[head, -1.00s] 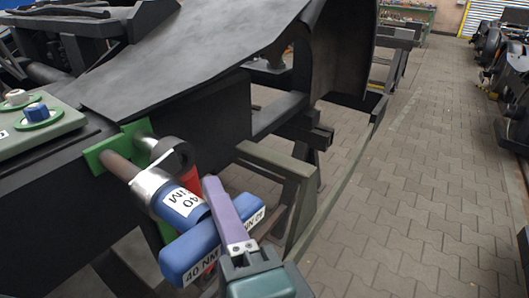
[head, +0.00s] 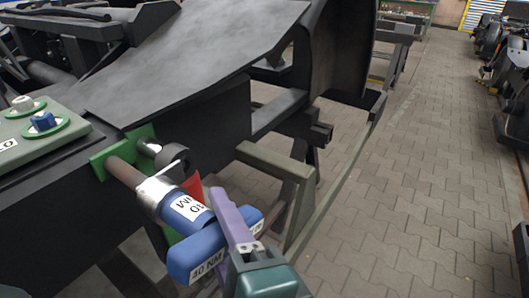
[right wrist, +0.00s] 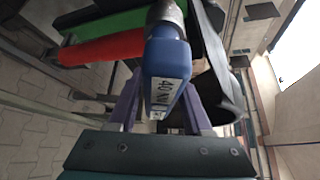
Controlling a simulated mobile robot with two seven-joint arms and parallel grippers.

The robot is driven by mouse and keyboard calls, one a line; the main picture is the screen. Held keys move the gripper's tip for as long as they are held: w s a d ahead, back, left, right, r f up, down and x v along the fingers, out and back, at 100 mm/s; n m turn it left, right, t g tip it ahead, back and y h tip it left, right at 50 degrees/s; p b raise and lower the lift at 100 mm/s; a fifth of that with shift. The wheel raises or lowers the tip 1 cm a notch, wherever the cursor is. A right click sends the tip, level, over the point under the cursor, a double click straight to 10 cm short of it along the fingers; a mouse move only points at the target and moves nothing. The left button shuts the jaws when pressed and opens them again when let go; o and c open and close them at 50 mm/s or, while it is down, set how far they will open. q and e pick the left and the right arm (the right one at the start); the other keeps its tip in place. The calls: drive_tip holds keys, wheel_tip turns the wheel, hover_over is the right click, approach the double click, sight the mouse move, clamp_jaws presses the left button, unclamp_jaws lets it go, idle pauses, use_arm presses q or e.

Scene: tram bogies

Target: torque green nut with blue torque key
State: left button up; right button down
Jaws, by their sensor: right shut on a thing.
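The blue torque key (head: 190,258) has a T-shaped blue handle with white 40 NM labels, a silver collar and a brown shaft. Its shaft runs up left to a green plate (head: 107,152) on the dark frame, and its far end meets or nearly meets the plate. I cannot make out a separate green nut there; the shaft may hide it. My right gripper (head: 232,222), with purple fingers, is shut on the blue handle. In the right wrist view the handle (right wrist: 166,62) lies between the fingers. My left gripper is not in view.
A light green box (head: 50,142) at the left carries a blue nut (head: 43,121) and a white nut (head: 22,103) on green rings. A red part (right wrist: 100,48) is close beside the key. An olive rail (head: 275,160) stands right of it. Paved floor is open at the right.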

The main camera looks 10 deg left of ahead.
drive_tip(key=shift+r, duration=0.1)
drive_tip(key=shift+r+m+p, duration=0.1)
drive_tip(key=shift+m+p, duration=0.3)
drive_tip(key=shift+p, duration=0.35)
drive_tip(key=shift+f+m+g+p, duration=0.2)
drive_tip(key=shift+m+g+p, duration=0.1)
drive_tip(key=shift+g+p, duration=0.1)
drive_tip(key=shift+s+d+p, duration=0.1)
drive_tip(key=shift+s+d, duration=0.25)
drive_tip(key=shift+d, duration=0.6)
drive_tip(key=shift+s+d+p, duration=0.1)
drive_tip(key=shift+s+d, duration=0.25)
drive_tip(key=shift+d, duration=0.55)
drive_tip(key=shift+s+d+p, duration=0.1)
drive_tip(key=shift+s+d, duration=0.25)
drive_tip(key=shift+d, duration=0.6)
